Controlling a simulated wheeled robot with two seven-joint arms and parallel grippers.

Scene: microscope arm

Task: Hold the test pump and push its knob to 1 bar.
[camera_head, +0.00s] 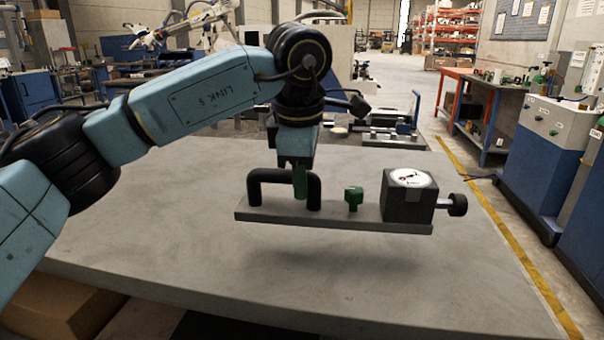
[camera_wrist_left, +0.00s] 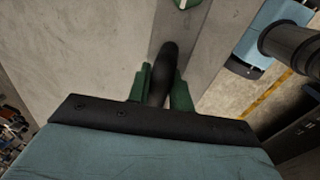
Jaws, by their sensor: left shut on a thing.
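The test pump is a long grey bar (camera_head: 335,218) with a black arched handle at its left end. A dark box with a round white gauge (camera_head: 410,178) sits at its right end, and a black knob (camera_head: 458,205) sticks out to the right of the box. A small green valve (camera_head: 353,198) stands between handle and gauge. My left gripper (camera_head: 300,182) comes down from above and is shut on the black handle (camera_wrist_left: 168,75). In the left wrist view its green fingers (camera_wrist_left: 160,88) lie on both sides of the handle. The gauge reading is too small to tell. My right gripper is not in view.
The pump hangs a little above the grey table (camera_head: 180,260), with a shadow below it. The table is otherwise bare in front. Blue cabinets (camera_head: 545,150) stand to the right beyond a yellow floor line. Equipment (camera_head: 390,135) stands behind the table.

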